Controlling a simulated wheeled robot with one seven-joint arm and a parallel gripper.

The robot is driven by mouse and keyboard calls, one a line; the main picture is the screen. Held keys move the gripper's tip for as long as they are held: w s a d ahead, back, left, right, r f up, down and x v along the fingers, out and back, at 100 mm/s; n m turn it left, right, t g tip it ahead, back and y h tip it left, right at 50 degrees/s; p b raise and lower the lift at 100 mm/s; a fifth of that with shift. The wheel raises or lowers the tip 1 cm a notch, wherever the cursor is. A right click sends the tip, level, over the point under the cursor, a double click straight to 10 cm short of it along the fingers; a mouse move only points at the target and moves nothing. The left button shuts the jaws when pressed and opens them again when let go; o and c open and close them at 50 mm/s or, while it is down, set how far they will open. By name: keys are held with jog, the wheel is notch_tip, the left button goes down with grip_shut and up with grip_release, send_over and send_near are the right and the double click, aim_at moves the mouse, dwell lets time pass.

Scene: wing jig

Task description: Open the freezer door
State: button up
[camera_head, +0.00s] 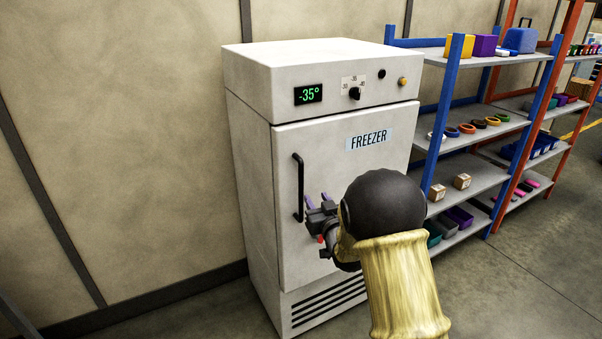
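The white freezer (250,170) stands upright against the wall, with a green "-35°" display at its top front. Its door (350,180) bears a "FREEZER" label and looks shut. A black vertical bar handle (299,188) sits on the door's left side. My gripper (315,202) is in front of the door, just right of the handle's lower part, with its purple-tipped fingers pointing toward the door. The fingers look apart with nothing between them. I cannot tell whether they touch the door. My arm hides the lower right of the door.
A blue and orange shelf rack (480,130) with boxes, rings and bins stands close to the freezer's right. The tan wall (120,130) is behind. The floor (200,310) left of the freezer looks clear.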

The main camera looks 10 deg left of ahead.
aim_at(302, 175)
jog(key=p+x, duration=0.4)
jog(key=x, duration=1.1)
jog(key=shift+w+a+p, duration=0.15)
jog(key=shift+w+p, duration=0.15)
jog(key=shift+p, duration=0.05)
grip_shut()
